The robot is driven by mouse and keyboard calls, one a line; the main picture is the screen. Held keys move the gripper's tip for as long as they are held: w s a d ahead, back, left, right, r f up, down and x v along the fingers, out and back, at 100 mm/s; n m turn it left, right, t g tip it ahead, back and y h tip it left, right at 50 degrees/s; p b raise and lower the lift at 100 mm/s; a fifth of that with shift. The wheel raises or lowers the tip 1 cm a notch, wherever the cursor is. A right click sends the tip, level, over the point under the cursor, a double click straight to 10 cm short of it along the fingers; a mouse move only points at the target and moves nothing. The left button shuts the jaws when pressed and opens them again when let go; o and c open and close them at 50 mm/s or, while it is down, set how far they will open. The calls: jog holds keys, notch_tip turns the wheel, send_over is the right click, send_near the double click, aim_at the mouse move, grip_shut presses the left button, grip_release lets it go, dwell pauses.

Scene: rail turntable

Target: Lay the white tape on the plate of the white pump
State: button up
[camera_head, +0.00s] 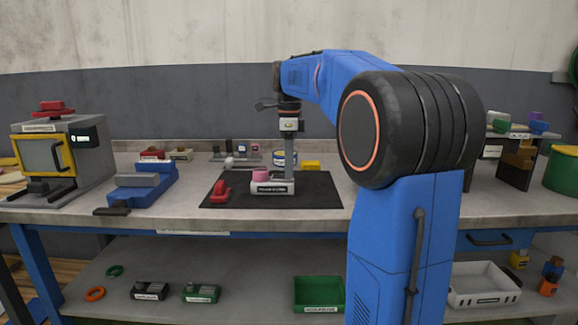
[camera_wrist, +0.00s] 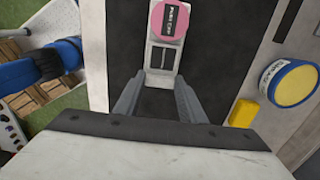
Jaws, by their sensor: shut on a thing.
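My gripper (camera_wrist: 161,75) points down over the dark mat, with its two long grey fingers on either side of one end of a low white block (camera_wrist: 164,55). The fingers are shut on that block. A pink round piece (camera_wrist: 170,20) with a dark label sits at its other end. The labels are too blurred to tell whether this block is the tape or the pump. I cannot single out the other.
A red tool (camera_head: 219,192) stands left on the dark mat (camera_head: 315,190). A yellow block (camera_head: 311,165) and a round yellow-topped tin (camera_wrist: 290,84) lie behind. A blue vise (camera_head: 143,186) and a grey machine (camera_head: 90,150) stand left. The mat's right part is clear.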

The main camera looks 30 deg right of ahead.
jog(key=shift+f, duration=0.3)
jog(key=o, duration=1.1)
notch_tip(320, 180, up, 17)
jog(key=shift+r, duration=0.2)
jog(key=s+a+f+n+t, duration=0.2)
jog(key=s+a+f+n, duration=1)
jog(key=s+f+n, duration=0.15)
jog(key=s+a+f+n+t, duration=0.1)
jog(key=s+f+n, duration=0.2)
jog(key=s+f, duration=0.2)
jog(key=s+a+f+n+t, duration=0.1)
jog(key=s+f+n, duration=0.3)
jog(key=f, duration=0.7)
jog(key=s+a+f+n, duration=0.3)
jog(key=s+f, duration=0.3)
jog(key=f, duration=0.2)
jog(key=shift+s+a+f+n+t, duration=0.15)
jog(key=shift+s+a+n+t, duration=0.2)
jog(key=shift+n, duration=0.3)
